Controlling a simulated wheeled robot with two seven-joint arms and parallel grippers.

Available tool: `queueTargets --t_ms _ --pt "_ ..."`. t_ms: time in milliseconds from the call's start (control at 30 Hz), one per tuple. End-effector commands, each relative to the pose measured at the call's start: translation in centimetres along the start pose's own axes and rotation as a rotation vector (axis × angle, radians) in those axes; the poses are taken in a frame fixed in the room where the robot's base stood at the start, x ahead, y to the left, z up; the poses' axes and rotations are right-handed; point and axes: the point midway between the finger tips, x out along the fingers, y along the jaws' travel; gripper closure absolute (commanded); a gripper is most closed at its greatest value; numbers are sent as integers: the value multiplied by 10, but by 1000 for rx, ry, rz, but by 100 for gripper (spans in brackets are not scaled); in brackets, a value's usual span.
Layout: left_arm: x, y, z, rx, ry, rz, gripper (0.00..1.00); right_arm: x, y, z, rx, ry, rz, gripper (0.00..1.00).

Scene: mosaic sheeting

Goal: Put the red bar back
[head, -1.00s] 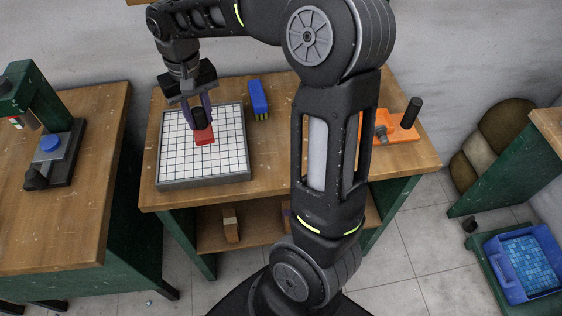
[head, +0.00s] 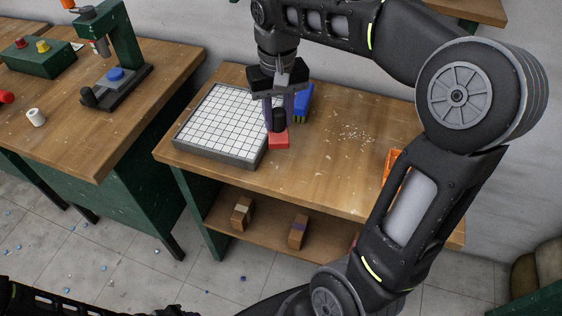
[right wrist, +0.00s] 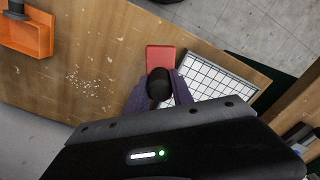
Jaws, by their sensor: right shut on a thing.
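The red bar (head: 279,141) has a black upright knob on top. It is at the right edge of the white-gridded tray (head: 178,146), past the grid, over the bench top. I cannot tell whether it touches the wood. My right gripper (head: 279,113) is shut on the knob from above. In the right wrist view the red bar (right wrist: 160,58) shows beyond the fingers (right wrist: 155,95), beside the tray (right wrist: 213,80). My left gripper is out of view; only part of my left arm shows at the bottom left.
A blue brush (head: 303,103) lies just behind the bar. An orange holder (right wrist: 28,32) stands toward the bench's right end, mostly hidden by my arm in the head view. White crumbs (head: 356,134) lie between; the wood there is otherwise clear. A green press (head: 122,50) stands on the left bench.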

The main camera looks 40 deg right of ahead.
Motion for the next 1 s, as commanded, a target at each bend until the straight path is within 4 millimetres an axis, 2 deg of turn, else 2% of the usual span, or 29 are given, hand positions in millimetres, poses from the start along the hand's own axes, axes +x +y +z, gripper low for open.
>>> queueTargets --t_ms 167,400,500,867,1000 --pt "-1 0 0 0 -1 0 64 7 0 0 1 -1 1 100" --pt "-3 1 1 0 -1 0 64 48 1 0 1 -3 2 100" --pt "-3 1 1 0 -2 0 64 59 0 0 2 0 1 100" --pt "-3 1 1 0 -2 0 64 64 0 0 2 0 0 100" --pt "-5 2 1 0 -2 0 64 81 0 0 1 -2 1 100"
